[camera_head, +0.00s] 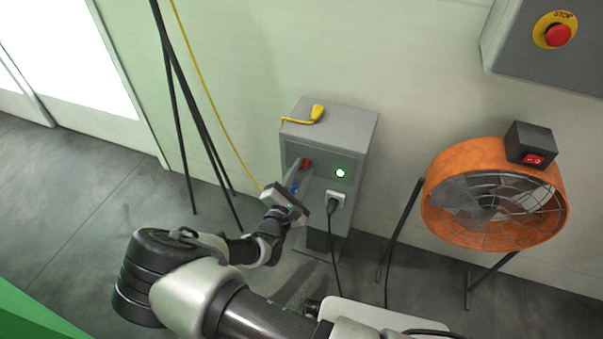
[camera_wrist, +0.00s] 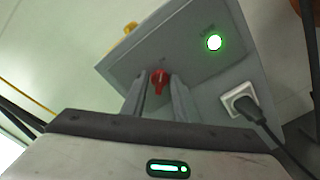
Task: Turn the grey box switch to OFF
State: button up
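The grey box (camera_head: 345,133) stands against the wall, with a lit green light (camera_head: 340,172) on its front, which also shows in the wrist view (camera_wrist: 214,42). The red rotary switch (camera_wrist: 158,78) sits on the box face to the left of the light; in the head view it is a small red patch (camera_head: 307,163). My gripper (camera_wrist: 160,88) is in front of the box face, its two fingers apart, one on each side of the red switch. Whether the fingers touch the switch cannot be told. The switch's labels are too small to read.
A black plug sits in a white socket (camera_head: 335,198) low on the box, its cable hanging down. A yellow plug (camera_head: 317,112) lies on top. An orange fan (camera_head: 492,195) stands at the right, and black stand legs (camera_head: 187,120) at the left.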

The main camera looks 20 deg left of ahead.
grip_shut()
jog(key=shift+n+p, duration=0.35)
jog(key=shift+n, duration=0.15)
jog(key=shift+r+n+p, duration=0.15)
jog(key=shift+n+p, duration=0.5)
jog(key=shift+n, duration=0.35)
jog(key=n+p, duration=0.1)
jog(key=n, duration=0.3)
jog(key=shift+a+n+p, duration=0.15)
jog(key=shift+n+p, duration=0.15)
jog(key=n, duration=0.5)
jog(key=shift+a+p, duration=0.1)
jog(key=shift+p, duration=0.25)
jog(key=n, duration=0.5)
jog(key=shift+a+f, duration=0.1)
jog(key=shift+f, duration=0.1)
jog(key=shift+n, duration=0.4)
